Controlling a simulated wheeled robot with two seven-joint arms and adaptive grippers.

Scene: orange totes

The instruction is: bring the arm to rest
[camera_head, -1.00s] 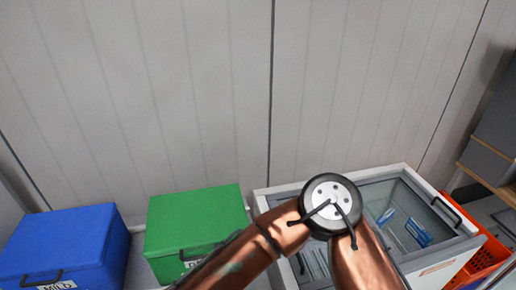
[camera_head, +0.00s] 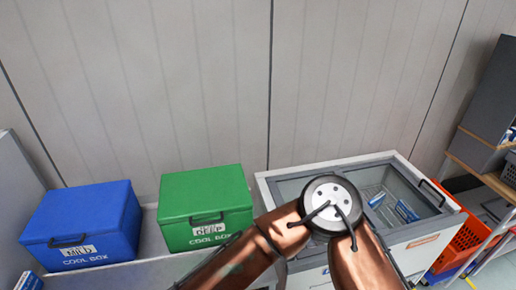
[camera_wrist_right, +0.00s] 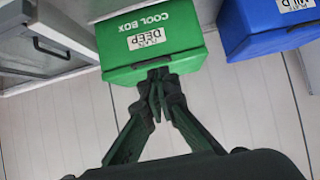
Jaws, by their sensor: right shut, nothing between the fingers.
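My right gripper (camera_wrist_right: 157,80) shows in the right wrist view, shut and empty. Its fingertips overlap the lower edge of a green cool box (camera_wrist_right: 150,40), which appears upside down there. I cannot tell how far apart they are. In the head view, a copper-coloured arm of mine (camera_head: 262,250) is bent at a round black and white joint (camera_head: 333,203) in front of the freezer. No gripper shows in the head view, and my left gripper is in neither view.
A blue cool box (camera_head: 85,222) and the green cool box (camera_head: 207,205) stand at left. A glass-topped freezer (camera_head: 410,238) is behind the arm. An orange crate (camera_head: 455,247) and a shelf (camera_head: 482,170) are at right. A panelled wall (camera_head: 200,80) closes the back.

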